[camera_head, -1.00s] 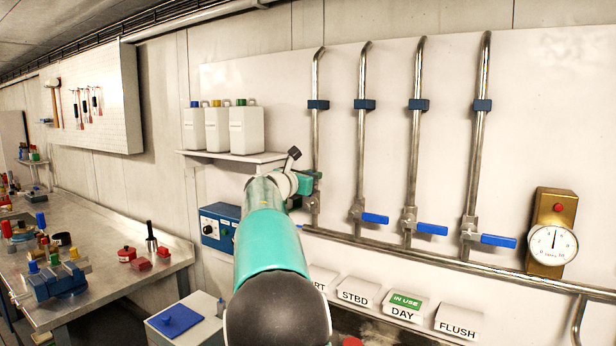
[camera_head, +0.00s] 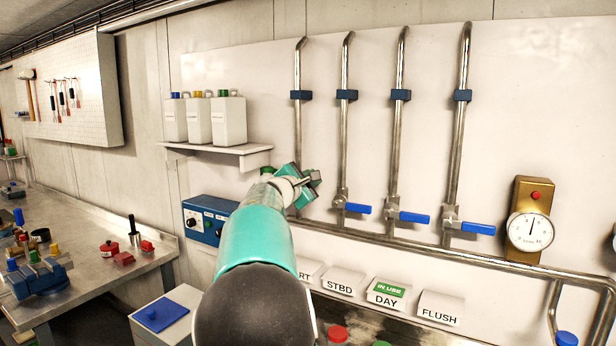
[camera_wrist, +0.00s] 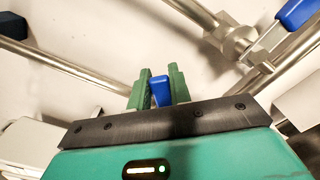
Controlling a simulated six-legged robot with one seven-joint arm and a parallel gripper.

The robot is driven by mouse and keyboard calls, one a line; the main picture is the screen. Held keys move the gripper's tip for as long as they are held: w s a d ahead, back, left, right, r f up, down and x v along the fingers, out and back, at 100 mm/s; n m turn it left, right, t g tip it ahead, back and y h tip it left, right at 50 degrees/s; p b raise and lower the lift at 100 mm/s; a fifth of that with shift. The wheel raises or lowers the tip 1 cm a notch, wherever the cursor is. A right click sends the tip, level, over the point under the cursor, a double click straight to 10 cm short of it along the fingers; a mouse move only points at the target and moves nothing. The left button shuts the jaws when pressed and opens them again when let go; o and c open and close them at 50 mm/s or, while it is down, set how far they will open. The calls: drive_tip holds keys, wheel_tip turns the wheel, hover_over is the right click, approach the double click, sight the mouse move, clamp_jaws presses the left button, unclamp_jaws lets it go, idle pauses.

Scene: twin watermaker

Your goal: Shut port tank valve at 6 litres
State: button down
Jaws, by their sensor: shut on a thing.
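My gripper (camera_head: 308,185) is at the leftmost of several upright pipes, in front of its lower part, and hides the valve there in the head view. In the wrist view its green fingers (camera_wrist: 159,76) are closed around a blue valve handle (camera_wrist: 160,92), of which only a small part shows. The label below this pipe is partly covered by my arm; only "RT" (camera_head: 304,275) reads. The round gauge (camera_head: 530,232) on a brass block at right has its needle pointing about straight up; its numbers are too small to read.
Three other valves with blue levers (camera_head: 357,209) (camera_head: 413,217) (camera_head: 478,228) stand to the right, levers pointing sideways. A shelf (camera_head: 215,148) with white jugs is left of my gripper. A blue box (camera_head: 208,220) sits below it.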

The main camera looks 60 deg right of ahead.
drive_tip(key=shift+s+f+m, duration=0.1)
drive_tip(key=shift+f+m, duration=0.05)
drive_tip(key=shift+m, duration=0.15)
drive_tip(key=c, duration=1.3)
unclamp_jaws()
drive_tip(key=shift+a, duration=0.1)
drive_tip(key=a, duration=0.4)
drive_tip(key=s+a, duration=0.1)
drive_tip(key=a, duration=0.8)
drive_tip(key=shift+s+a, duration=0.15)
drive_tip(key=shift+a, duration=0.15)
